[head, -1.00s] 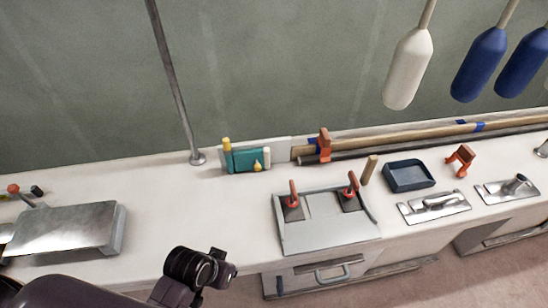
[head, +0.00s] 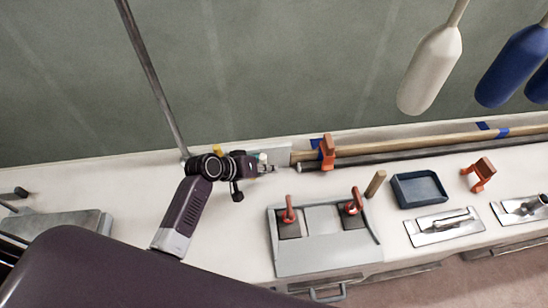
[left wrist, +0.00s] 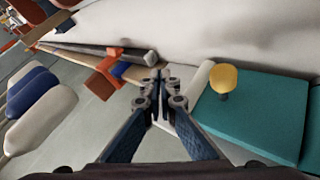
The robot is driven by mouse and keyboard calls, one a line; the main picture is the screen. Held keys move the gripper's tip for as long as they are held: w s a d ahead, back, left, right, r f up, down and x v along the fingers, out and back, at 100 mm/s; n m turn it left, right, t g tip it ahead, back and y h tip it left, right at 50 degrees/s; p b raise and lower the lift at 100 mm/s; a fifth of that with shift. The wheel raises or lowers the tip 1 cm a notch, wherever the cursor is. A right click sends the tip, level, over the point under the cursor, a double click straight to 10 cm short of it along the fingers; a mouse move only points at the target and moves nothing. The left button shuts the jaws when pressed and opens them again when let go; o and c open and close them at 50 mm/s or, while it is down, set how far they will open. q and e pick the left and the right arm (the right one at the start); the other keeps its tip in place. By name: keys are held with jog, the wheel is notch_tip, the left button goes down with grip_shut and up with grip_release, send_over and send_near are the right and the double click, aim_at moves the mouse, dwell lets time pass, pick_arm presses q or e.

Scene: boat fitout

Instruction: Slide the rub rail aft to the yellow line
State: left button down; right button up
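Two long rails run side by side along the back of the bench: a wooden rail (head: 405,143) with blue tape and a dark rail (head: 400,156) in front. I cannot tell which is the rub rail. An orange clamp (head: 327,152) sits at their left end; it also shows in the left wrist view (left wrist: 105,75). My left gripper (head: 271,168) is just left of the rail ends, apart from them. Its fingertips (left wrist: 158,80) are together in the left wrist view with nothing between them. My right gripper is out of view. I see no clear yellow line.
A teal block (left wrist: 265,110) with a yellow knob (left wrist: 225,79) is beside the left gripper. A grey tray with red-handled tools (head: 325,255), a dark blue tray (head: 419,189), a wooden peg (head: 375,184) and a trowel (head: 443,226) stand in front. A metal pole (head: 150,78) rises at the back.

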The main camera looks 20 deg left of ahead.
aim_at(298, 169)
pick_arm(q)
jog(key=shift+w+d, duration=0.1)
jog(key=shift+w, duration=0.1)
jog(key=b+x, duration=0.1)
jog(key=b, duration=0.1)
jog(key=b+x, duration=0.1)
jog(key=x, duration=0.1)
jog(key=shift+s+d+f+b, duration=0.1)
jog(key=shift+s+b, duration=0.15)
jog(key=shift+b, duration=0.15)
jog(key=b+x, duration=0.3)
jog(key=x, duration=0.1)
jog(key=shift+w+d+f+b, duration=0.3)
jog(key=shift+w+b, duration=0.05)
jog(key=shift+w, duration=0.15)
jog(key=shift+w+d+f, duration=0.2)
jog(key=shift+w, duration=0.05)
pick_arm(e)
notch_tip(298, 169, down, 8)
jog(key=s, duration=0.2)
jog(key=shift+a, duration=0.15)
pick_arm(q)
jog(key=shift+w+d, duration=0.15)
jog(key=shift+d, duration=0.25)
